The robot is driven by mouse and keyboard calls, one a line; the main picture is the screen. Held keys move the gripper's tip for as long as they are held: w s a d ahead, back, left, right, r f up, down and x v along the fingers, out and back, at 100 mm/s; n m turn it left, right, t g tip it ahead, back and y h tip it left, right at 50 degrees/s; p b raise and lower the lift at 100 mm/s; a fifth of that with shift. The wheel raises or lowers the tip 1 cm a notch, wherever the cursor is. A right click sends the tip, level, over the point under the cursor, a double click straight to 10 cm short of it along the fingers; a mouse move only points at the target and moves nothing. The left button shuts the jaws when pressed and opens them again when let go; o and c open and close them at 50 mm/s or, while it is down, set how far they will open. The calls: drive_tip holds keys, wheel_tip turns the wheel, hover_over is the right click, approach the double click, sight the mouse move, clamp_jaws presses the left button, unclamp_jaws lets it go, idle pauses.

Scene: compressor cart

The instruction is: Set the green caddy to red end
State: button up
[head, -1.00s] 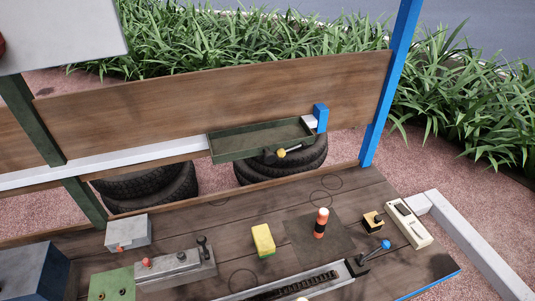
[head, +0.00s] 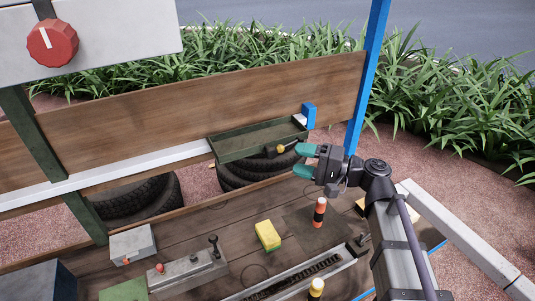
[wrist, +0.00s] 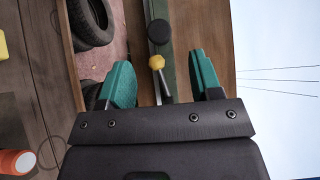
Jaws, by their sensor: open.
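The green caddy (head: 232,154) is a shallow dark green tray on the white rail along the wooden board, close beside the blue end block (head: 308,113). On its front are a black round part and a short lever with a yellow knob (head: 283,148). In the wrist view the yellow knob (wrist: 156,62) and its metal stem show between the fingers, with the caddy's green edge behind. My gripper (head: 298,159) is open, its teal fingers pointing left just right of the knob. I cannot tell whether they touch it. No red end of the rail is in view.
The white rail (head: 125,175) runs left from the caddy past a green post (head: 84,213). Below are tyres (head: 130,197). The bench holds a yellow block (head: 268,234), an orange-banded cylinder (head: 319,212) and a grey box (head: 132,244). A red dial (head: 52,43) is on the panel at upper left.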

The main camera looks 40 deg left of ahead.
sight(275, 154)
drive_tip(key=x, duration=0.8)
drive_tip(key=shift+a, duration=0.1)
clamp_jaws()
